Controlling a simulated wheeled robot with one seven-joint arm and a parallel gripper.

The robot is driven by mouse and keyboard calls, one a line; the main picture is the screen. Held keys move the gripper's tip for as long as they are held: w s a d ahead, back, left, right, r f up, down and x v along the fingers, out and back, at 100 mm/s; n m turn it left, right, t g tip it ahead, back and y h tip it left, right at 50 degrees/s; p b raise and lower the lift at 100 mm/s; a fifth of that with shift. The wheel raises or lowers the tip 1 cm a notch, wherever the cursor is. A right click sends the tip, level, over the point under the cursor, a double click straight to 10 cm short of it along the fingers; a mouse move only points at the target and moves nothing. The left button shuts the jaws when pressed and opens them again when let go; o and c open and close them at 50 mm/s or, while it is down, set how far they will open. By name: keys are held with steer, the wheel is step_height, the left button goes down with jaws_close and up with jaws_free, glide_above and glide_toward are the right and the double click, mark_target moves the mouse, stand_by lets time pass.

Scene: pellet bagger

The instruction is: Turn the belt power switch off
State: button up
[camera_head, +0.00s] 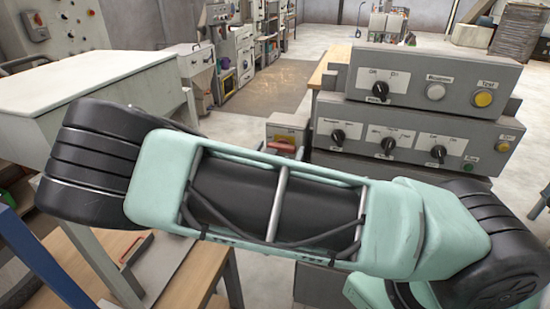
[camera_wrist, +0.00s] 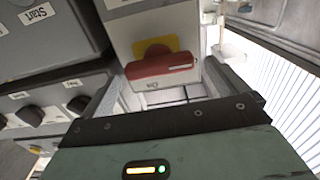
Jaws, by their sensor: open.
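A red rotary switch handle (camera_wrist: 160,68) on a yellow plate (camera_wrist: 155,47) sits on a grey box (camera_wrist: 148,22), beyond my fingertips in the wrist view. The handle lies nearly level there, with a small label under it that seems to read "On". In the head view the red handle (camera_head: 282,147) shows just above my arm, on its small grey box (camera_head: 288,124). My gripper (camera_wrist: 164,84) is open, its two fingers apart on either side of the handle in the picture. I cannot tell whether they touch it. The head view does not show my fingers.
Right of the switch box, an upper control panel (camera_head: 403,103) and a lower one (camera_head: 350,158) carry black knobs, a white button (camera_head: 435,92) and a yellow button (camera_head: 483,99). A pale cabinet (camera_head: 95,85) stands left. Open floor (camera_head: 275,88) lies behind.

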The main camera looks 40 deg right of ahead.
steer(key=b+v, duration=0.5)
steer(key=v, duration=1.2)
steer(key=shift+s+a, duration=0.1)
steer(key=shift+s, duration=0.05)
steer(key=w+a+f+n+g+y, duration=0.2)
steer(key=a+f+n+y, duration=0.1)
steer(key=a+f+y, duration=0.4)
steer(key=s+a+r+n+g+y, duration=0.2)
steer(key=s+a+n+g+y, duration=0.2)
steer(key=s+a+n+y, duration=0.4)
steer(key=s+d+r+n+g, duration=0.1)
steer(key=s+r+n+g, duration=0.1)
steer(key=s, duration=0.4)
steer(key=s+d+r+n+g, duration=0.2)
steer(key=s+r+n+g, duration=0.1)
steer(key=s+r+n, duration=0.1)
steer(key=s+r+b, duration=0.1)
steer(key=s, duration=0.1)
steer(key=shift+s+d+r+n, duration=0.3)
steer(key=shift+r+n, duration=0.05)
steer(key=shift+n, duration=0.05)
steer(key=shift+s+d, duration=0.1)
steer(key=shift+d, duration=0.15)
steer(key=shift+c, duration=0.4)
